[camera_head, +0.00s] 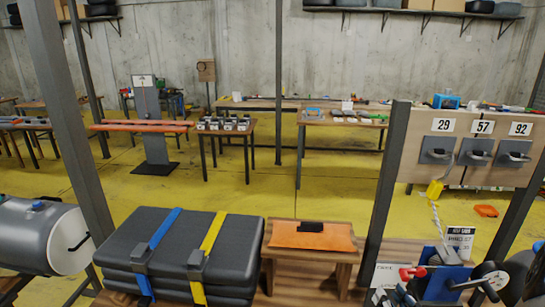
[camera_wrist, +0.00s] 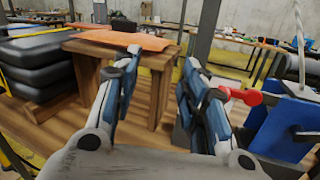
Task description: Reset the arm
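My gripper (camera_wrist: 160,72) shows in the wrist view with its two blue-grey fingers spread apart. Nothing is between them; the wooden bench top and the small wooden stand (camera_wrist: 160,95) show through the gap. The orange sheet (camera_wrist: 125,39) lies on that stand, beyond the fingertips. In the head view the orange sheet (camera_head: 300,236) lies on the stand with a black piece on it. I cannot make out my gripper clearly in the head view among the clutter at the lower right.
Strapped black cushions (camera_head: 150,235) are stacked left of the stand. A blue holder (camera_wrist: 275,130) and a red-ended tool (camera_wrist: 243,96) are close to the right finger. A numbered panel (camera_head: 485,128) and dark posts (camera_head: 385,190) stand at the right. Yellow floor lies open behind.

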